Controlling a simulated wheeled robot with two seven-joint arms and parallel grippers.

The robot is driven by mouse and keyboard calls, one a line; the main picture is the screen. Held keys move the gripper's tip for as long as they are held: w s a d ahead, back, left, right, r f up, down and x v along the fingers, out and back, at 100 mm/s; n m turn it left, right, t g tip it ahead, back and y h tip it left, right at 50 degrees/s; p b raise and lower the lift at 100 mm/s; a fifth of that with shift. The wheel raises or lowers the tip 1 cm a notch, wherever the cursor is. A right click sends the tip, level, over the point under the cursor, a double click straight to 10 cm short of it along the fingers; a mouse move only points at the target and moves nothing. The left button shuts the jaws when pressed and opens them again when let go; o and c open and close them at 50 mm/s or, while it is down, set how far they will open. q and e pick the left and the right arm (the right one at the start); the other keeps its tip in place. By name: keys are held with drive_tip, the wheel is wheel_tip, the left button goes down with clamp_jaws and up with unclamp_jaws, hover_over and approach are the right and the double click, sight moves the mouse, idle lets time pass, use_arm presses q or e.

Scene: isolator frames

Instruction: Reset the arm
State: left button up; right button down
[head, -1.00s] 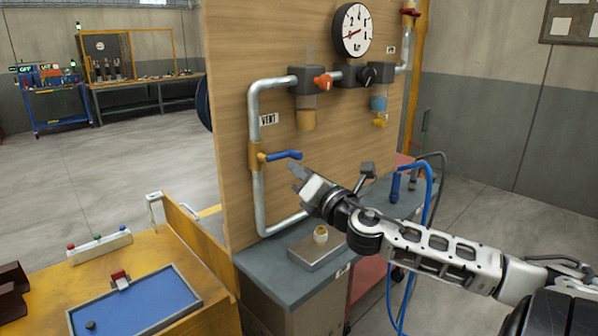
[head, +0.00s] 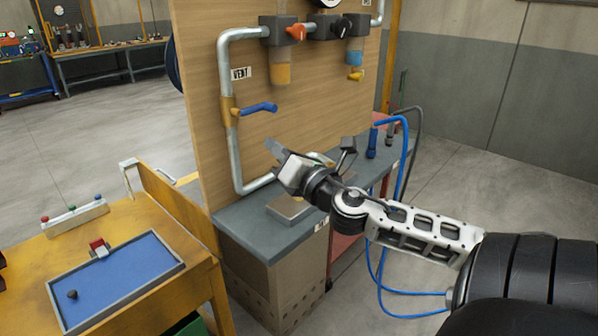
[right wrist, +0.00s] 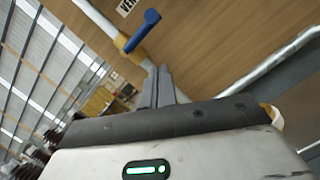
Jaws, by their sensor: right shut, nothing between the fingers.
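My right arm comes in from the right in the head view. Its gripper (head: 275,150) is in front of the wooden panel, below and a little right of the blue valve handle (head: 259,108), and apart from it. In the right wrist view the two fingers (right wrist: 158,85) are together with nothing between them. The blue handle (right wrist: 143,31) shows beyond the fingertips there. My left gripper is in neither view.
The wooden panel (head: 205,120) carries grey pipe (head: 233,160) and a yellow valve body. A grey bench (head: 250,222) with a metal block stands below my right gripper. Blue hoses (head: 405,165) hang near my arm. A yellow table (head: 30,265) with a blue tray (head: 125,285) is at left.

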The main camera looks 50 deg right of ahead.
drive_tip(key=v, duration=0.7)
drive_tip(key=shift+b, duration=0.35)
drive_tip(key=s+a+f+m+g+h, duration=0.1)
drive_tip(key=s+a+f+m+g, duration=0.2)
drive_tip(key=f+m, duration=0.4)
drive_tip(key=s+a+f+m+g+h, duration=0.1)
drive_tip(key=s+f+m+g, duration=0.2)
drive_tip(key=f+m+g, duration=0.3)
drive_tip(key=s+a+f+m+g+h, duration=0.1)
drive_tip(key=s+a+f+m+g, duration=0.15)
drive_tip(key=f+m, duration=0.55)
drive_tip(key=s+a+f+m+g+y, duration=0.2)
drive_tip(key=s+a+f+m+y, duration=0.15)
drive_tip(key=a, duration=0.35)
drive_tip(key=s+a+f+m+g+y, duration=0.2)
drive_tip(key=s+a+g+y, duration=0.15)
drive_tip(key=a, duration=0.35)
drive_tip(key=w+a+f+t+y, duration=0.2)
drive_tip(key=w+a+f+t, duration=0.1)
drive_tip(key=w+a+t, duration=0.3)
drive_tip(key=shift+a+n+t, duration=0.25)
drive_tip(key=shift+n+t, duration=0.1)
drive_tip(key=shift+t, duration=0.35)
